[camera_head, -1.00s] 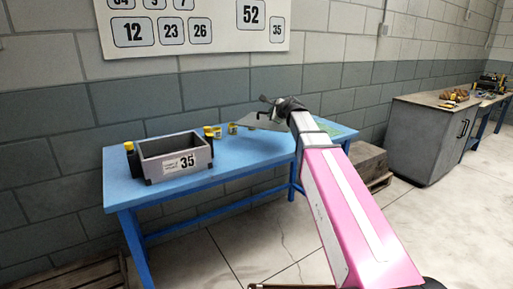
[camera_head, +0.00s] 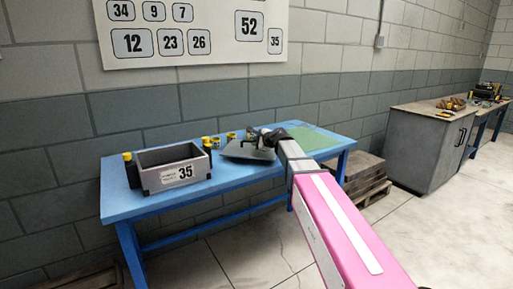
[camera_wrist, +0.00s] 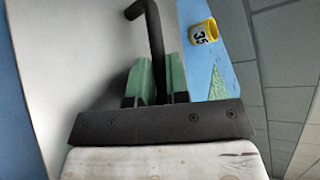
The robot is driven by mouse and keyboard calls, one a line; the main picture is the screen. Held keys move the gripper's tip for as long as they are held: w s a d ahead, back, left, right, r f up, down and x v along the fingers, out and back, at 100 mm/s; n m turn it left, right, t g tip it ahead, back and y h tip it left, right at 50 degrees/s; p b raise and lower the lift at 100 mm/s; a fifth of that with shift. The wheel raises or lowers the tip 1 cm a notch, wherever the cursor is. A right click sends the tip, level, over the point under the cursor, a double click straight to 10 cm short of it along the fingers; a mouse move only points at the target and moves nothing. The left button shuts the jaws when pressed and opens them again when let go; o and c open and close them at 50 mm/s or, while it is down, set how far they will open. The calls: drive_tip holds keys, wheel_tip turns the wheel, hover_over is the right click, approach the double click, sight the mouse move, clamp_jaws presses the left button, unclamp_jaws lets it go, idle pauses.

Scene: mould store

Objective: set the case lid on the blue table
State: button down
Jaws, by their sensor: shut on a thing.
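The case lid (camera_head: 243,152) is a flat grey plate with a bent black handle (camera_wrist: 153,35). It hangs low over or rests on the blue table (camera_head: 230,178), right of the grey case; contact cannot be told. In the wrist view the lid (camera_wrist: 80,70) fills the left side, with blue tabletop beyond its edge. My gripper (camera_wrist: 158,75) has green fingers shut around the handle. In the head view my gripper (camera_head: 268,138) is partly hidden by my own arm.
The grey case (camera_head: 176,170) labelled 35 stands on the table's left. Black and yellow containers (camera_head: 127,160) flank it, and small yellow-topped pots (camera_head: 231,137) stand behind the lid. One pot marked 35 (camera_wrist: 203,32) is close by the lid. A green mat (camera_head: 322,141) covers the right end.

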drive_tip(key=shift+f, duration=1.05)
drive_tip(key=c, duration=1.1)
unclamp_jaws()
drive_tip(key=v, duration=1.2)
